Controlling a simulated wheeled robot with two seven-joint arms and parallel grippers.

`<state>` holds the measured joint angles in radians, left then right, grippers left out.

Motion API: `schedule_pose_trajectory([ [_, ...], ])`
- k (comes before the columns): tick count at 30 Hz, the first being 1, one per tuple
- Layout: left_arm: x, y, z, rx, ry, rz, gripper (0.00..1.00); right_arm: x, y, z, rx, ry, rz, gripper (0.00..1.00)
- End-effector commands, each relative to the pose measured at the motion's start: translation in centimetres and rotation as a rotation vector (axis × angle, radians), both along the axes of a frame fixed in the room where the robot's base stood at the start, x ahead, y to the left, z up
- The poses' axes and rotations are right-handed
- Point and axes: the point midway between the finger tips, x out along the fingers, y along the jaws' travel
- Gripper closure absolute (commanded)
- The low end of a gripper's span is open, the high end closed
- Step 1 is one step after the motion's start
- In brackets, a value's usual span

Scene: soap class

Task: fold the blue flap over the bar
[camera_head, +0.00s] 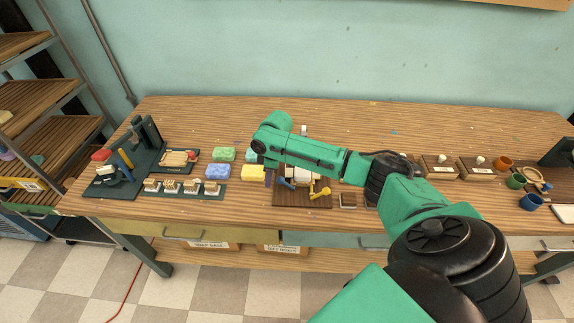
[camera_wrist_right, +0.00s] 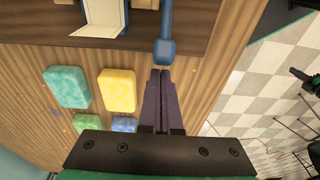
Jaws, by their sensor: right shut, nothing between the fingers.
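The blue flap (camera_head: 287,184) sits at the left of a dark wooden board (camera_head: 300,201) on the bench. In the right wrist view the blue flap (camera_wrist_right: 165,50) shows as a narrow strip with a wider square end. A pale bar or wrapper (camera_wrist_right: 108,18) lies on the board beside it, partly cut off by the frame. A yellow flap (camera_head: 320,192) is at the board's right. My right gripper (camera_wrist_right: 160,74) is shut and empty, its fingertips close by the blue flap's square end; I cannot tell whether they touch. My left gripper is out of view.
Green and blue soaps and a yellow soap (camera_head: 252,172) lie just left of the board. A dark stand (camera_head: 147,146) and a rack of small pale pieces (camera_head: 170,187) are farther left. Small wooden boxes (camera_head: 440,165) and cups stand at the right. The bench's back strip is mostly clear.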

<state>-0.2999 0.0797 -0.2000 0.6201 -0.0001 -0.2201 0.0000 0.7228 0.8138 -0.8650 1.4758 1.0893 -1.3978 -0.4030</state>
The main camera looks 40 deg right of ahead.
Motion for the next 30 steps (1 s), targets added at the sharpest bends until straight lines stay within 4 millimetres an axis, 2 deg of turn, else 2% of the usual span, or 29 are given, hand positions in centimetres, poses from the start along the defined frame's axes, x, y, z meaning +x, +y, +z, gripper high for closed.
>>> schedule_pose_trajectory([
  [30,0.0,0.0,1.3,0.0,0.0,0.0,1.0,-0.9,-1.1,0.1,0.0,0.0,0.0,1.0],
])
